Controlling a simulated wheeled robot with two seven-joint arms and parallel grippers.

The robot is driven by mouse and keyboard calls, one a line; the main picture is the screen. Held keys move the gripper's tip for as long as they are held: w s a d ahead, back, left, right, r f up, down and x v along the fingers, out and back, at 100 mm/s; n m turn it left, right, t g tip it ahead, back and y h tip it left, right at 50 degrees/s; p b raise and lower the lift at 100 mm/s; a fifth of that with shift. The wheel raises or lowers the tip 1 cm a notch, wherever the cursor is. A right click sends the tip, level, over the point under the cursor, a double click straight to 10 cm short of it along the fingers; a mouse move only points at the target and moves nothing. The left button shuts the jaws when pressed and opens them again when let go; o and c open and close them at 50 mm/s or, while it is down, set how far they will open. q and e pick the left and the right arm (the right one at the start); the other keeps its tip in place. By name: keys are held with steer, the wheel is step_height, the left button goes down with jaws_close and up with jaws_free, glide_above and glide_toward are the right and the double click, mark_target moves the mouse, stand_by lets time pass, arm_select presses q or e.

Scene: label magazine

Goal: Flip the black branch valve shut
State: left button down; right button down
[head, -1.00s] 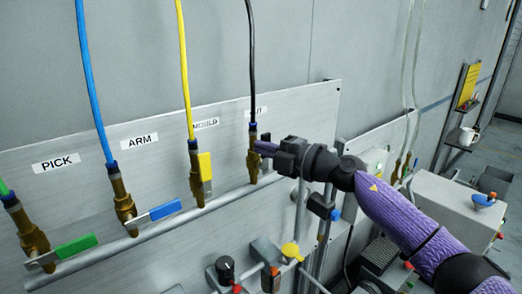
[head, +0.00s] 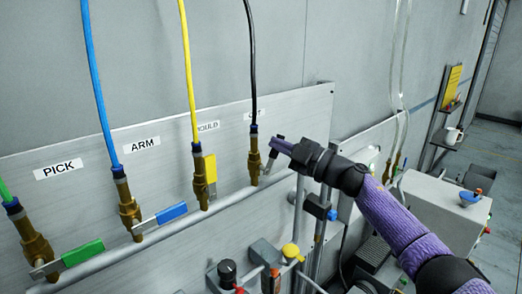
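The black branch valve (head: 255,160) is a brass body below the black hose, at the right end of the row on the pipe. Its lever with a black grip (head: 278,142) slants up and to the right, away from the valve body. The label above this valve is partly hidden by the hose. My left gripper is out of view.
The yellow-handled valve (head: 202,175) stands to the left, its handle upright. The blue handle (head: 172,212) and green handle (head: 83,252) lie sideways, sloping slightly up.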

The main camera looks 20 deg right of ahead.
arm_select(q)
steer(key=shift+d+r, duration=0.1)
arm_select(e)
steer(key=w+d+f+m+t+h, duration=0.1)
steer(key=d+f+m+t+h, duration=0.2)
steer(key=m, duration=1)
steer(key=shift+w+d+f+t+h, duration=0.3)
steer(key=shift+d+f+t, duration=0.1)
steer(key=shift+d+f, duration=0.25)
steer(key=shift+f, duration=0.2)
